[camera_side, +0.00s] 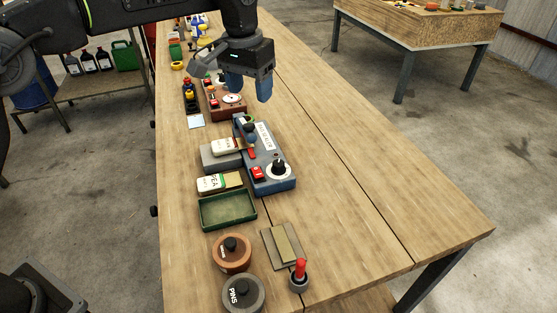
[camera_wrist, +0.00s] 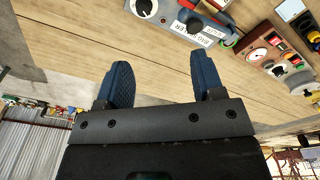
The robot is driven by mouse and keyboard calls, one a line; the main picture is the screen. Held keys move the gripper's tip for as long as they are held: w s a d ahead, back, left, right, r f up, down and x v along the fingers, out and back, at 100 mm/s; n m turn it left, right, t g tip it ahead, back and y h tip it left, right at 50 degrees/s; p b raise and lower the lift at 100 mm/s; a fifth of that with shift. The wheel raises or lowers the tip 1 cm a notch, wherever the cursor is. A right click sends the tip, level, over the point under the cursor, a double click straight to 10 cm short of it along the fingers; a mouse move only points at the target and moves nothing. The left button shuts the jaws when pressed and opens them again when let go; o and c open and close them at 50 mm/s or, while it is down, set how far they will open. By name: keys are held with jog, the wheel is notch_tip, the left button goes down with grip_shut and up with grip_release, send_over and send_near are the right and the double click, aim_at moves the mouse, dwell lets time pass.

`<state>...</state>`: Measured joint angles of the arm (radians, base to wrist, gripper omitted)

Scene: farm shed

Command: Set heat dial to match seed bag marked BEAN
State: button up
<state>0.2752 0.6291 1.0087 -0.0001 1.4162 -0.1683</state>
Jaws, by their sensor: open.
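A blue-grey sealer box (camera_side: 262,168) stands mid-table in the side view. Its heat dial (camera_side: 279,170), a black knob on a white disc, is at the near end; it also shows at the top edge of the wrist view (camera_wrist: 144,8). The dial markings are too small to read. Two seed bags lie left of the box: a white one (camera_side: 226,146) on a grey block, its lettering hard to read, and one marked PEA (camera_side: 213,184) nearer the camera. My gripper (camera_side: 248,88) is open and empty above the table, beyond the sealer box and apart from it.
A red switch (camera_side: 258,173) sits beside the dial. A green tray (camera_side: 228,210), two lidded tins (camera_side: 233,252) and a red-handled tool (camera_side: 300,272) stand nearer the camera. A brown box with a gauge (camera_side: 229,105) stands beyond the sealer. The table's right side is clear.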

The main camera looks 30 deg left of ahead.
send_over(278, 163)
notch_tip(278, 163, down, 6)
jog(key=shift+g, duration=0.5)
notch_tip(278, 163, down, 14)
jog(key=shift+f, duration=0.25)
jog(key=shift+c, duration=0.3)
jog(key=c, duration=0.9)
jog(key=shift+o, duration=0.2)
